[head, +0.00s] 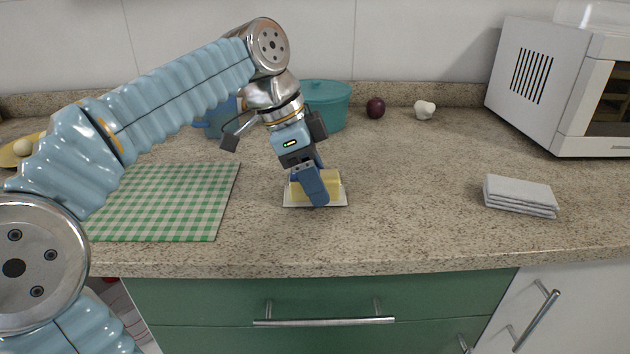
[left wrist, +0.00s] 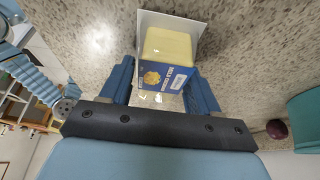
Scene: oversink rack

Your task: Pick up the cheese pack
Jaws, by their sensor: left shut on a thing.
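The cheese pack (head: 331,187) is a yellow block on a white backing, on the counter in the middle of the head view. The left wrist view shows the pack (left wrist: 168,48) with a dark blue label and a barcode on its near end. My left gripper (head: 314,190) comes down on it from above, and one blue finger covers part of it. In the left wrist view the two blue fingers (left wrist: 160,88) stand on either side of the pack's labelled end, shut on it. My right gripper is not in view.
A green checked cloth (head: 175,200) lies left of the pack. Behind are a teal pot (head: 328,104), a red onion (head: 375,108) and a garlic bulb (head: 424,110). Folded grey cloths (head: 520,195) and a white microwave (head: 545,85) are at right. Counter right of the pack is clear.

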